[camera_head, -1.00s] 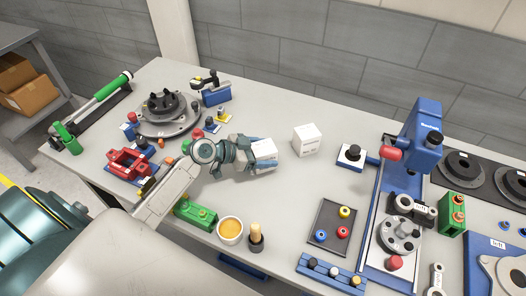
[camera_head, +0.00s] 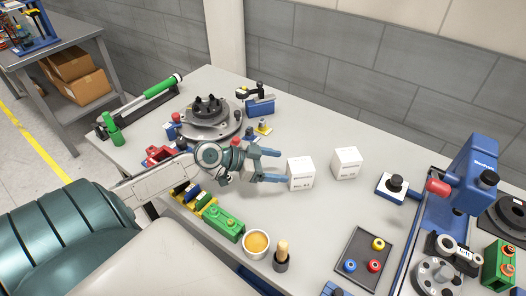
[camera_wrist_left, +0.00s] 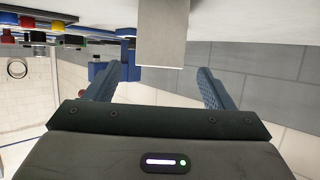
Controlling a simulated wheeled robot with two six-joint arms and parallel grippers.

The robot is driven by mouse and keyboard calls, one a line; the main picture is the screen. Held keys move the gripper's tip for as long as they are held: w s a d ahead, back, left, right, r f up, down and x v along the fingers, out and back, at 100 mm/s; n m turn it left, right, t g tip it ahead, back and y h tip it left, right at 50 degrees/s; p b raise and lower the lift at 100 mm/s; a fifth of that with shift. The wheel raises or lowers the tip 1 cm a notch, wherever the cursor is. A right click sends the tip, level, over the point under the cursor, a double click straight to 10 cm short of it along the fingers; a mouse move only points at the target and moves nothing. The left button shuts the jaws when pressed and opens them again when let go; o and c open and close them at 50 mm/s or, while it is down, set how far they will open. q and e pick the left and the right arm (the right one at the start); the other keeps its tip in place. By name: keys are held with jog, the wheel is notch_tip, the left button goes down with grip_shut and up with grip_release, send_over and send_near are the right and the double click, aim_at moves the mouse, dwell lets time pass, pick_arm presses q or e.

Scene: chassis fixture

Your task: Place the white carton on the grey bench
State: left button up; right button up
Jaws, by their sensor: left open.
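A white carton (camera_head: 300,174) with dark print stands upright on the pale grey bench top (camera_head: 318,222), just right of my left gripper (camera_head: 282,166). A second, similar white carton (camera_head: 346,163) stands a little farther right, with a gap between them. My left gripper is open and empty, its blue-grey fingers pointing at the nearer carton. In the left wrist view, which is upside down, a pale carton face (camera_wrist_left: 163,35) shows beyond and between the two open fingers (camera_wrist_left: 158,85). My right gripper is not in view.
A green block (camera_head: 224,224), a yellow-filled cup (camera_head: 256,243) and a dark tray (camera_head: 364,257) lie nearer the front. A round fixture (camera_head: 208,118) stands behind my gripper. A blue press (camera_head: 468,178) stands at right. Bench space before the cartons is clear.

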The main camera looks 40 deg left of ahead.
pick_arm(q)
jog(key=shift+v, duration=1.9)
